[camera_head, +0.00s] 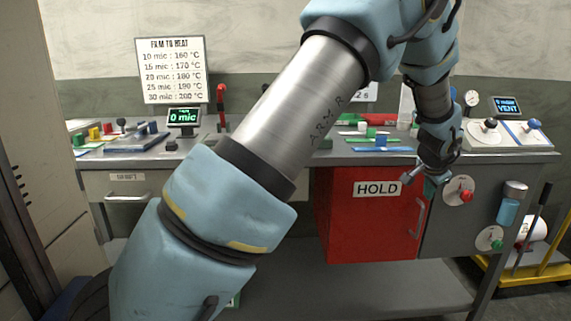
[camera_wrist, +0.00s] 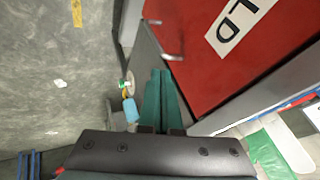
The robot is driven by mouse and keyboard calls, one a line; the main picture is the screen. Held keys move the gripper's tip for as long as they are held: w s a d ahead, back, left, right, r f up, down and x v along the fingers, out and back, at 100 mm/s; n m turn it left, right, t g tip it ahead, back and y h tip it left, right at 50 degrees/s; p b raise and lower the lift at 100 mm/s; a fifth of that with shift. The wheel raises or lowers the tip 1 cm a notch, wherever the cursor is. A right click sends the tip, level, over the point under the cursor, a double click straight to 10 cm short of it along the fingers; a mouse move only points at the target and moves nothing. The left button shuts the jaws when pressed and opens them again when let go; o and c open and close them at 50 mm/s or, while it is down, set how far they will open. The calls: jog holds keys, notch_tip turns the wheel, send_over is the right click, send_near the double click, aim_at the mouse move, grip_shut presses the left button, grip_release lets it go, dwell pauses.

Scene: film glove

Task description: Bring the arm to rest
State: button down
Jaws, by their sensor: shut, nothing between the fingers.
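My arm reaches across the head view from the lower left, up and over to the right. My gripper (camera_head: 431,186) hangs in front of the bench, by the right edge of the red HOLD door (camera_head: 370,230). In the wrist view its two green fingers (camera_wrist: 161,78) lie side by side, shut and empty. The red door also shows in the wrist view (camera_wrist: 210,50), close beyond the fingers. I cannot tell whether the fingertips touch anything.
The bench (camera_head: 286,160) carries a display reading 0 mic (camera_head: 183,117), a red lever (camera_head: 221,105) and a VENT display (camera_head: 507,106). Knobs (camera_head: 459,190) and a blue cylinder (camera_head: 508,211) sit on the front right. A yellow cart (camera_head: 520,268) stands at the far right.

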jog(key=w+a+r+n+g+y+p, duration=0.1)
jog(key=w+a+r+n+y+p, duration=0.2)
jog(key=a, duration=1.2)
jog(key=a+r+n+p, duration=0.3)
jog(key=a+r+n, duration=0.1)
jog(key=a, duration=1)
jog(key=s+a+r+n+g+p, duration=0.1)
jog(key=s+a+r+n+p, duration=0.1)
jog(key=s+a+n, duration=0.2)
jog(key=s+a+r+n+g+y+p, duration=0.1)
jog(key=s+a+n+g+p, duration=0.1)
jog(key=s+a, duration=0.9)
jog(key=a+n+p, duration=0.1)
jog(key=a+n, duration=0.1)
jog(key=a, duration=0.5)
jog(key=shift+s+r, duration=0.3)
jog(key=shift+r, duration=0.05)
jog(key=c, duration=1.6)
grip_release()
